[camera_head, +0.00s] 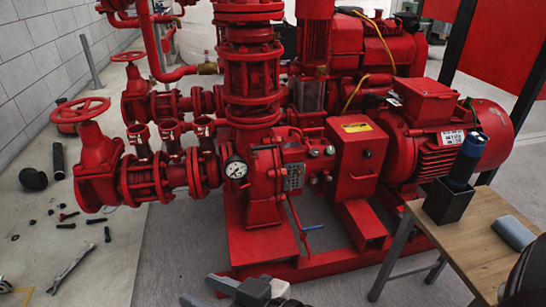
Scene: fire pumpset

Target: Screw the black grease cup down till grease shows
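I cannot pick out the black grease cup for certain. A small dark round fitting (367,153) shows on the face of the red box in the middle of the pumpset; I cannot tell whether it is the cup. No grease can be made out. The red pump (264,190) stands left of that box, with a white-faced gauge (236,168) on its front. My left gripper is not in view.
A wooden table (480,235) at right holds a black holder (447,201) with a blue-topped tool and a grey object (513,233). A wrench (72,270), bolts and black parts lie on the left floor. A blue-tipped lever (313,228) sticks out low at the pump's front.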

